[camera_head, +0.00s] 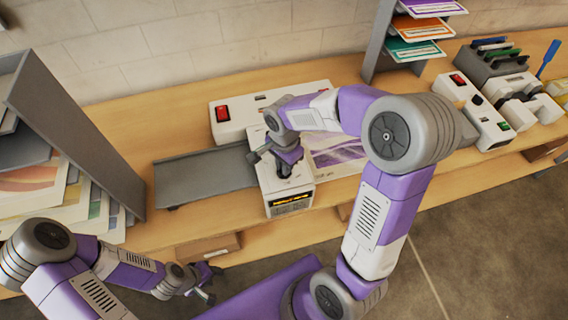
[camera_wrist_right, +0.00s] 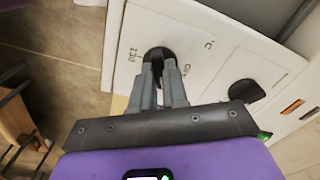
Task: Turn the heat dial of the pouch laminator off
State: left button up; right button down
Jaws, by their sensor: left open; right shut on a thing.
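The white pouch laminator (camera_head: 285,188) stands on the wooden bench, with a lit orange display on its front. My right gripper (camera_head: 285,165) reaches down onto its top. In the right wrist view my right gripper (camera_wrist_right: 164,68) is shut on a round black dial (camera_wrist_right: 156,52), with markings including "130" and "°C" printed around it. The fingers hide part of the dial, so its exact setting cannot be read. A second black dial (camera_wrist_right: 244,93) sits to the right on the same white panel, untouched. My left gripper (camera_head: 208,284) is open and empty, low by the bench's front edge.
A grey tray (camera_head: 205,176) lies left of the laminator. Paper shelves (camera_head: 75,125) stand at the left, a colored paper rack (camera_head: 378,45) at the back. Other devices (camera_head: 480,110) sit at the right.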

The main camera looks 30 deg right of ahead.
jog(key=shift+n, duration=0.3)
jog(key=n, duration=1.1)
dwell(0.8)
jog(key=shift+n, duration=0.3)
jog(key=c, duration=1.1)
grip_release()
jog(key=shift+c, duration=0.2)
notch_tip(320, 180, up, 8)
jog(key=shift+f, duration=0.15)
